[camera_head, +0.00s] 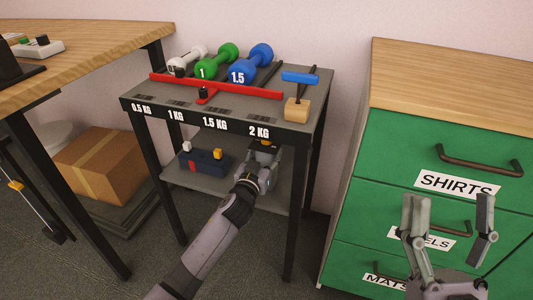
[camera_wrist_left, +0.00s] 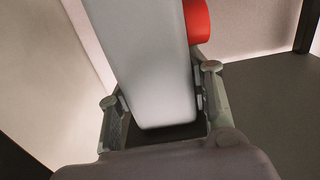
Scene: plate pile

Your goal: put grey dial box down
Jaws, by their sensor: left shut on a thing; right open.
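My left gripper (camera_head: 263,165) reaches under the top of the black rack, over the right part of its grey lower shelf (camera_head: 228,190). It is shut on the grey dial box (camera_wrist_left: 152,60), a pale grey block with a red round dial (camera_wrist_left: 198,20) on its side. In the left wrist view the box sits between both fingers of the left gripper (camera_wrist_left: 160,95). In the head view the gripper and rack top mostly hide the box. I cannot tell whether it touches the shelf. My right gripper (camera_head: 448,212) is open and empty before the green drawers.
A dark blue box (camera_head: 212,163) with coloured parts stands on the lower shelf, left of my left gripper. White, green (camera_head: 215,64) and blue dumbbells lie on the rack top (camera_head: 316,82). Green drawers (camera_head: 400,150) stand right, a wooden table (camera_head: 90,50) left, a cardboard box (camera_head: 98,160) below it.

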